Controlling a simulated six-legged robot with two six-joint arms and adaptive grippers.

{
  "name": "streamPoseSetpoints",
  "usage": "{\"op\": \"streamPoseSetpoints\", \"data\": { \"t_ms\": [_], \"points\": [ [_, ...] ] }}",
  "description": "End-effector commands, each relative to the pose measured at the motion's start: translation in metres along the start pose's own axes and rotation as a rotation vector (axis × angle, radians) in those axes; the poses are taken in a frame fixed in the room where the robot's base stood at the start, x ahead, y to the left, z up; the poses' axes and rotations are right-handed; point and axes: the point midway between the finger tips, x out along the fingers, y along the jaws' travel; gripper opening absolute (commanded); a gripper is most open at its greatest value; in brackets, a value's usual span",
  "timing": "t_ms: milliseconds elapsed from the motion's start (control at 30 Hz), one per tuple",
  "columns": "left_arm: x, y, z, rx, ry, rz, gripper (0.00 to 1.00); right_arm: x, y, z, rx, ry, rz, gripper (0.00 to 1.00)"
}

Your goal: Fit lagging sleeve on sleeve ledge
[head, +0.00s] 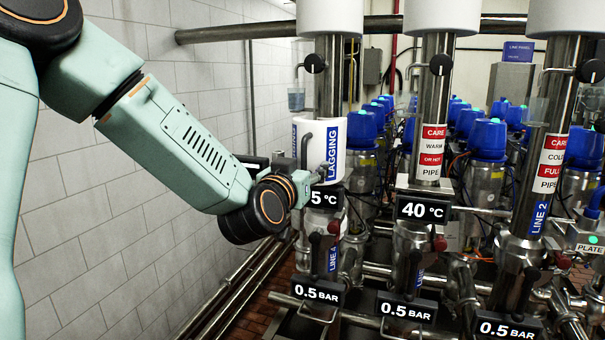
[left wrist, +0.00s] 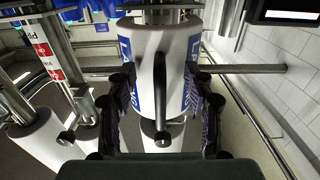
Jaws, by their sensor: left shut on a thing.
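The lagging sleeve (head: 305,135) is white with a blue LAGGING label and a dark handle. It stands upright at the leftmost steel pipe (head: 329,75), just above a temperature display ending in "5 °C" (head: 325,198). In the left wrist view the sleeve (left wrist: 180,45) fills the middle, with its dark handle toward the camera. My left gripper (head: 308,180) is shut on the sleeve; its dark fingers (left wrist: 160,112) lie on either side of it in the left wrist view. I cannot make out the sleeve ledge or whether the sleeve touches it. My right gripper is out of view.
Two more pipes stand to the right, one with a 40 °C display (head: 423,208) and one marked LINE 2 (head: 538,218). Black-knobbed valves and 0.5 BAR displays (head: 317,292) crowd the front. A tiled wall (head: 100,185) is at left.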

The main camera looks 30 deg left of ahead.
Motion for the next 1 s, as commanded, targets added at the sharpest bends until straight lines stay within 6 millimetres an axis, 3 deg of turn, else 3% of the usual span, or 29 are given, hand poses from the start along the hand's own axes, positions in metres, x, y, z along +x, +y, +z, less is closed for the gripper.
{"op": "streamPoseSetpoints", "data": {
  "t_ms": [1000],
  "points": [
    [0.07,0.0,0.002,0.002,0.002,0.0,0.15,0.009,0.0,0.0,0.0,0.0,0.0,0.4]
  ]
}}
